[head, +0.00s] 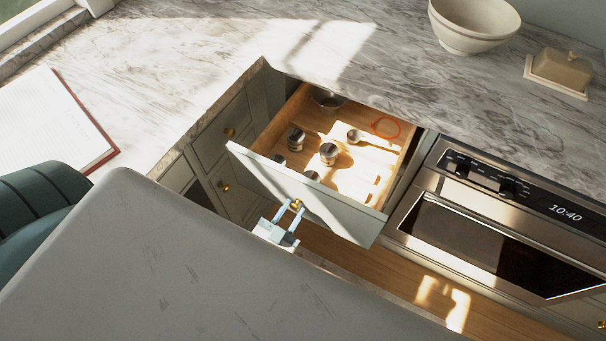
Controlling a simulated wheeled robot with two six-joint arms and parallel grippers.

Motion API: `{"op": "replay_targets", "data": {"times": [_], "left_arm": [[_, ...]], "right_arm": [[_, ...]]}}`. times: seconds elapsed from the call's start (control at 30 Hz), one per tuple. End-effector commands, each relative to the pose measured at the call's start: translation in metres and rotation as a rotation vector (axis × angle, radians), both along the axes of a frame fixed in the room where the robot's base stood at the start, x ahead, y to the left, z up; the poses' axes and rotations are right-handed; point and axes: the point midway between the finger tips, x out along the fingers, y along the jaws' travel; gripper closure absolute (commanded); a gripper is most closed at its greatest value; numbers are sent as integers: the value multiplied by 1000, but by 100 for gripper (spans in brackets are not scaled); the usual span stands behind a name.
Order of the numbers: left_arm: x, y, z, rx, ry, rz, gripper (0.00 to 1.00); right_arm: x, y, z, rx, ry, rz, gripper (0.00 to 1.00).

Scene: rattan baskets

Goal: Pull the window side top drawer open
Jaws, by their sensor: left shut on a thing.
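The open top drawer (308,195) has a pale grey-green front and a wooden inside, and it stands well out from the cabinet under the marble counter. Several small metal-topped jars, a metal bowl and an orange ring lie inside it. My left gripper (294,207) is at the outer face of the drawer front, shut on the brass knob (296,204). The gripper partly hides the knob. My right gripper does not show.
An oven (490,235) stands right of the drawer. Cabinet fronts with brass knobs (229,132) are to the left. The marble counter (170,60) holds a white bowl (470,22) and a butter dish (560,72). An open book (50,125) lies at left.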

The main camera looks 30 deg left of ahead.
Motion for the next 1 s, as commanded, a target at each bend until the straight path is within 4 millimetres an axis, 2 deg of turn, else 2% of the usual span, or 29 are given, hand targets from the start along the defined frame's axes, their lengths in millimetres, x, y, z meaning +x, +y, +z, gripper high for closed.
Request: {"op": "replay_targets", "data": {"times": [0.1,0.3,0.5,0.83,0.87,0.93,1.0], "left_arm": [[-22,1,-1,-1,6,-1,100],[-42,1,-1,0,2,-1,100],[-49,2,-1,0,2,-1,100],[-49,2,-1,0,2,-1,100],[-49,2,-1,0,2,-1,66],[-49,2,-1,0,2,-1,52],[-49,2,-1,0,1,-1,50]], "right_arm": [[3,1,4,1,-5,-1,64],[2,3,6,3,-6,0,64],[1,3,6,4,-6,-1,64],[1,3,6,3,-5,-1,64],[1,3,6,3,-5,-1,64],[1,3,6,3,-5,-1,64],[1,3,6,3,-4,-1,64]]}}
